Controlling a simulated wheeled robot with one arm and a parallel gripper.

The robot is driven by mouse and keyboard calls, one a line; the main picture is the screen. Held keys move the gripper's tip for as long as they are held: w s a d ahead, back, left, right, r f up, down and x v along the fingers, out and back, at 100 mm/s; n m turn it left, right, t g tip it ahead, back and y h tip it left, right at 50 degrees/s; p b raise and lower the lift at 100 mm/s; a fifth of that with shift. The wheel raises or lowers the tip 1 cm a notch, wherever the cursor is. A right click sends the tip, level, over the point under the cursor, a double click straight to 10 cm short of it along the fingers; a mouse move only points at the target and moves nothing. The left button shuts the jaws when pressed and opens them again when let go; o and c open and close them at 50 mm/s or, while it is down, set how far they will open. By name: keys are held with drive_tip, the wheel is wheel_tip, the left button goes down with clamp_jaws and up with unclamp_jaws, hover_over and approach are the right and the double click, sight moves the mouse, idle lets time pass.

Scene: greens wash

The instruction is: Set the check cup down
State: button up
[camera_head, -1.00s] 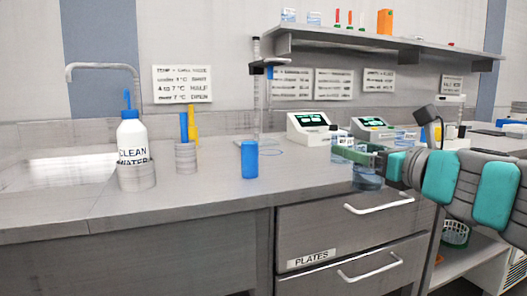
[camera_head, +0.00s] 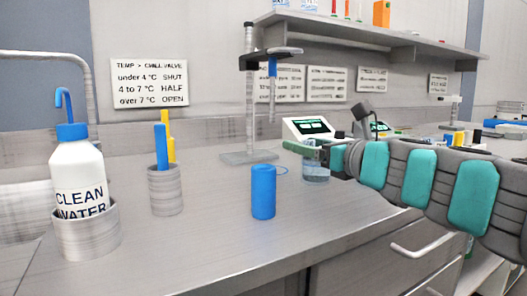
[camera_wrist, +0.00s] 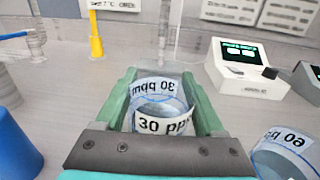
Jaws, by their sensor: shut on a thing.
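My gripper (camera_wrist: 160,105) is shut on a clear cup (camera_wrist: 158,122) with a white "30 ppm" label band. The cup sits upright between the green fingers in the wrist view. In the head view my gripper (camera_head: 322,150) is over the counter, left of the rest of my arm, and a clear cup (camera_head: 316,174) shows at and below the fingers. I cannot tell whether the held cup's base touches the counter. A second clear cup (camera_wrist: 285,155), labelled "60 ppm", stands just right of my gripper in the wrist view.
A meter (camera_head: 308,128) stands behind my gripper. A blue cylinder (camera_head: 263,192) stands to its left, with a stand (camera_head: 249,100) behind. A "CLEAN WATER" bottle (camera_head: 80,175) and a brush holder (camera_head: 165,190) are further left. The front counter (camera_head: 200,250) is clear.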

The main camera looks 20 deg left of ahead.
drive_tip(key=x, duration=1.3)
drive_tip(key=shift+w+a, duration=0.25)
drive_tip(key=shift+a, duration=0.1)
drive_tip(key=shift+w+a+f+b, duration=0.4)
drive_tip(key=shift+a+f, duration=0.2)
drive_tip(key=shift+f, duration=0.15)
drive_tip(key=shift+f, duration=0.15)
drive_tip(key=o, duration=1.5)
drive_tip(key=shift+c, duration=0.2)
drive_tip(key=shift+s+d, duration=0.1)
drive_tip(key=shift+d, duration=0.05)
drive_tip(key=v, duration=1.1)
drive_tip(key=shift+s+d, duration=0.25)
drive_tip(key=shift+d, duration=0.05)
